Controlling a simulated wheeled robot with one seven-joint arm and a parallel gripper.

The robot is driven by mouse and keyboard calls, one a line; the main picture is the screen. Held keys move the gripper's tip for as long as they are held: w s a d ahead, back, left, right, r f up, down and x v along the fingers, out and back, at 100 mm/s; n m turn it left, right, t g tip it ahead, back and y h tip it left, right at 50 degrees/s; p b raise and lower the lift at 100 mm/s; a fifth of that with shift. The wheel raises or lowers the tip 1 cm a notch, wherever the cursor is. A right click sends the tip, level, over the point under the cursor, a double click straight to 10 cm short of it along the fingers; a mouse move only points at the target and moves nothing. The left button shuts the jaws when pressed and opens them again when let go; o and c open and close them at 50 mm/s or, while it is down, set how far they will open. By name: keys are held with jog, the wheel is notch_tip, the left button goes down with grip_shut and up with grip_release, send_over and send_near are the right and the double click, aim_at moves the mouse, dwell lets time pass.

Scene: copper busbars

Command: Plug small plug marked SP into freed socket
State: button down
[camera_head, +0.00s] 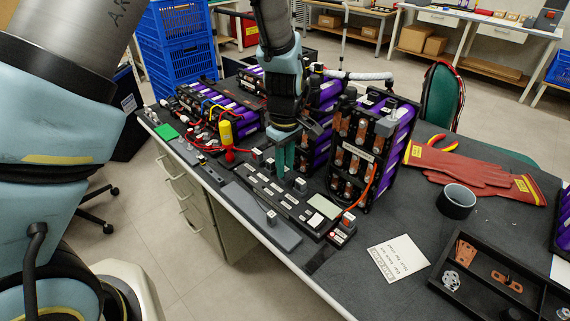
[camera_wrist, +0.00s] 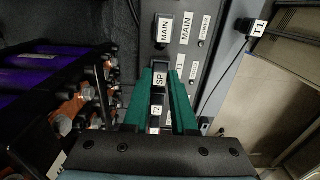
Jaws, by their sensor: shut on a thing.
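My gripper (camera_head: 284,172) points down over the dark socket panel (camera_head: 262,186) on the bench. In the wrist view its green fingers (camera_wrist: 160,82) are shut on the small black plug marked SP (camera_wrist: 159,79). The plug is over the panel (camera_wrist: 183,58), close to its surface; I cannot tell whether it touches or sits in a socket. A block marked MAIN (camera_wrist: 164,29) stands on the panel beyond the plug, beside a second MAIN label (camera_wrist: 187,28). A T2 label (camera_wrist: 157,110) shows between the fingers.
A plug marked T1 (camera_wrist: 257,27) with a thin cable stands on the grey bar (camera_head: 262,217) beside the panel. Battery modules with purple cells (camera_head: 352,150) stand close behind my gripper. Red gloves (camera_head: 470,172), a black ring (camera_head: 456,202) and a parts tray (camera_head: 478,295) lie right.

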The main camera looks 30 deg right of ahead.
jog(key=shift+f, duration=0.15)
jog(key=c, duration=0.6)
grip_release()
jog(key=shift+c, duration=0.2)
notch_tip(320, 180, up, 6)
jog(key=p, duration=0.5)
